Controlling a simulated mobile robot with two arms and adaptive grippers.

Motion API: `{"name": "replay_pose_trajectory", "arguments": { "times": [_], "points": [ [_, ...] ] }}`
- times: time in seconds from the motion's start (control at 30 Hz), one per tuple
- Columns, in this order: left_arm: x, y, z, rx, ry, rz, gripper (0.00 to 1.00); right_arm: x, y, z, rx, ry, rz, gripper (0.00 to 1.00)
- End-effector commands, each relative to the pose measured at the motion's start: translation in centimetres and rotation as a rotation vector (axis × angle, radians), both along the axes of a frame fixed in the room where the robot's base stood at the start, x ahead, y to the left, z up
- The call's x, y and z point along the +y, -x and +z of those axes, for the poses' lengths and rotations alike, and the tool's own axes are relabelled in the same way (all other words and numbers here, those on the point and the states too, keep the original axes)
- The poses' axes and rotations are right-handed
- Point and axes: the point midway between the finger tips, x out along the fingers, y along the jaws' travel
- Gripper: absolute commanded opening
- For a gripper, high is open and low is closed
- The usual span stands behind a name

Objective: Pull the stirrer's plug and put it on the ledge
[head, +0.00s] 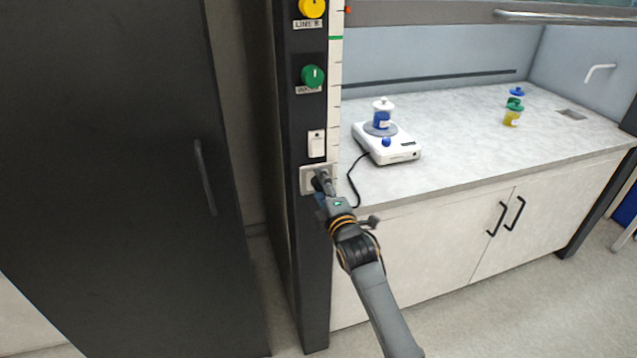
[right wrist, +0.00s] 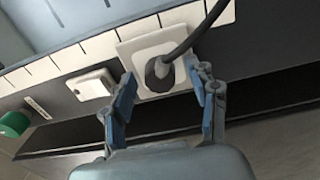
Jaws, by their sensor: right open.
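The stirrer (head: 388,143) is a white hotplate box on the hood's worktop, with a blue-labelled bottle (head: 382,114) on its plate. Its black cord (head: 351,182) runs over the worktop's front edge toward the socket. The black plug (right wrist: 160,74) sits in the pale wall socket (right wrist: 151,50), which also shows in the head view (head: 306,180). My right gripper (right wrist: 163,92) is open, with one finger on each side of the plug. In the head view my right gripper (head: 322,188) partly covers the socket and plug. My left gripper is not in view.
The ledge is the grey worktop (head: 450,165), with free room right of the stirrer. Bottles (head: 512,117) stand farther back right. A white switch (head: 316,143) and green knob (head: 312,76) are above the socket. A dark cabinet (head: 120,180) stands left.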

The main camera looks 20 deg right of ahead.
Motion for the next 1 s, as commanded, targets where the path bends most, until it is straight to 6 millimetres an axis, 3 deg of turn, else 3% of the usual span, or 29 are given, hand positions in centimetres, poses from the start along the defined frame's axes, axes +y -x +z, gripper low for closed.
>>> {"name": "replay_pose_trajectory", "arguments": {
  "times": [0.6, 0.9, 1.0],
  "points": [
    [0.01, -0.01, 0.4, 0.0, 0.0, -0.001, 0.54, 0.01, 0.0, -0.01, 0.001, 0.0, 0.0, 0.58],
    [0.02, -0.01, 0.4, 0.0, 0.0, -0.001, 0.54, 0.01, 0.0, 0.0, 0.0, 0.0, 0.0, 0.0],
    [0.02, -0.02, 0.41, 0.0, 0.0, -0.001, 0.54, 0.01, 0.0, 0.06, -0.001, 0.0, 0.0, 0.0]
  ]
}}
